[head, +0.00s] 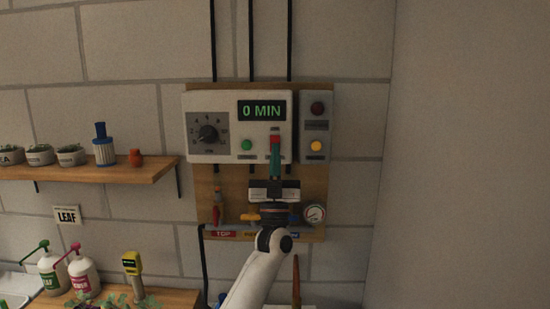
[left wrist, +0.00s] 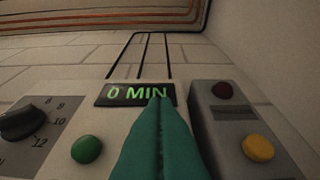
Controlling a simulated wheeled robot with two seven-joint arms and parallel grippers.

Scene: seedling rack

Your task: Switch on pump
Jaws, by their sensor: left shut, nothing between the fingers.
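The white control box (head: 221,128) is mounted on a wooden board on the wall. It has a black dial (head: 208,134), a green button (head: 246,145), a red control (head: 274,139) and a display (head: 262,110) reading "0 MIN". A grey box (head: 314,125) to its right has a dark red lamp (head: 318,108) and a yellow button (head: 316,146). My left gripper (head: 275,150) is shut, its green fingertips in front of the white box at the red control, which they partly cover. In the left wrist view the fingers (left wrist: 161,140) stand between the green and yellow buttons. I cannot tell whether they touch. My right gripper is not visible.
A gauge (head: 314,214), a red-handled valve (head: 215,213) and a yellow handle (head: 250,217) sit low on the board (head: 318,184). A shelf (head: 120,173) with pots is at left. Bottles (head: 84,277) stand below it. The wall at right is bare.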

